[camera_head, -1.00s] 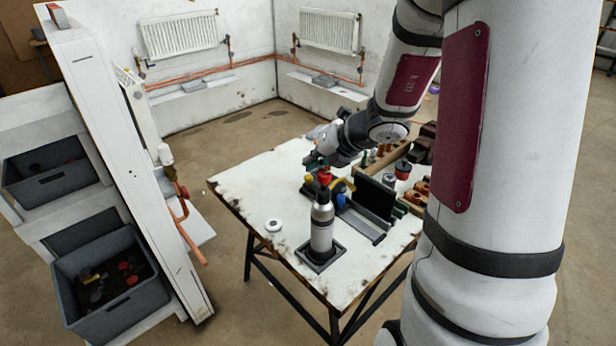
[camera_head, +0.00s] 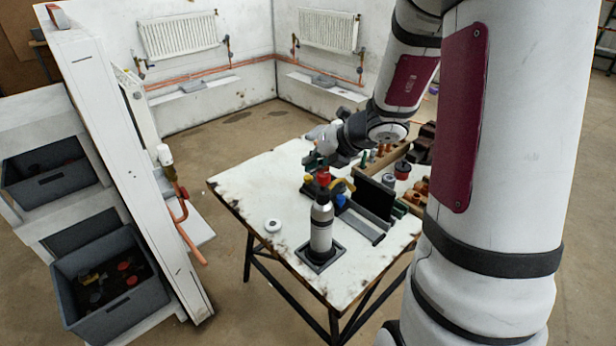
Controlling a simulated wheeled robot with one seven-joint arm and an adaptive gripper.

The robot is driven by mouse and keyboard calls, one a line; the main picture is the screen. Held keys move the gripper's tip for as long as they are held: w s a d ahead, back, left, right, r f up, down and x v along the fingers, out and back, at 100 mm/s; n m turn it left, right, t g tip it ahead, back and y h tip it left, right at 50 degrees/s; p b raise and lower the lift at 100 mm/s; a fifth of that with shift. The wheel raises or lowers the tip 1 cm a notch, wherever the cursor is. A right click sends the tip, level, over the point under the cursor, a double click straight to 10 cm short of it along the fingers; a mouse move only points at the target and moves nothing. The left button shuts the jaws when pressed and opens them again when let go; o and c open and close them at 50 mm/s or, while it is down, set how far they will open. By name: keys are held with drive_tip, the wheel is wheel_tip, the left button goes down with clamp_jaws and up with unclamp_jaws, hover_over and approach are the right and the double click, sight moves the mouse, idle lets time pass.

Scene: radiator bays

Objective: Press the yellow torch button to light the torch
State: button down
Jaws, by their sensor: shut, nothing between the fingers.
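The torch (camera_head: 321,228) is a silver-grey cylinder with a dark neck and a red part at its top. It stands upright in a dark square holder (camera_head: 338,258) near the table's front edge. A small yellow knob (camera_head: 308,179) shows just behind and left of the torch head; it looks like the yellow button, but it is too small to be sure. A curved yellow piece (camera_head: 343,186) is right of the head. My gripper (camera_head: 312,160) is shut and empty, above and behind the torch top in this view. I cannot tell whether it touches anything.
A dark upright panel (camera_head: 373,198) and a parts rack (camera_head: 415,195) stand to the right. A white panel with grey bins (camera_head: 110,285) is at left.

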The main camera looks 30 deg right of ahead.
drive_tip(key=shift+f, duration=0.15)
drive_tip(key=shift+f+b, duration=0.25)
drive_tip(key=shift+b, duration=0.1)
drive_tip(key=shift+f, duration=0.3)
idle(0.4)
drive_tip(key=shift+s+a+f+b, duration=0.1)
drive_tip(key=shift+s+f+b, duration=0.15)
drive_tip(key=shift+f+b, duration=0.4)
idle(0.7)
drive_tip(key=shift+r, duration=0.1)
drive_tip(key=shift+r+p, duration=0.6)
drive_tip(key=shift+p, duration=0.1)
drive_tip(key=shift+w, duration=0.1)
wheel_tip(320, 180, up, 5)
drive_tip(key=p, duration=0.4)
drive_tip(key=shift+r+p, duration=0.25)
drive_tip(key=shift+p, duration=0.05)
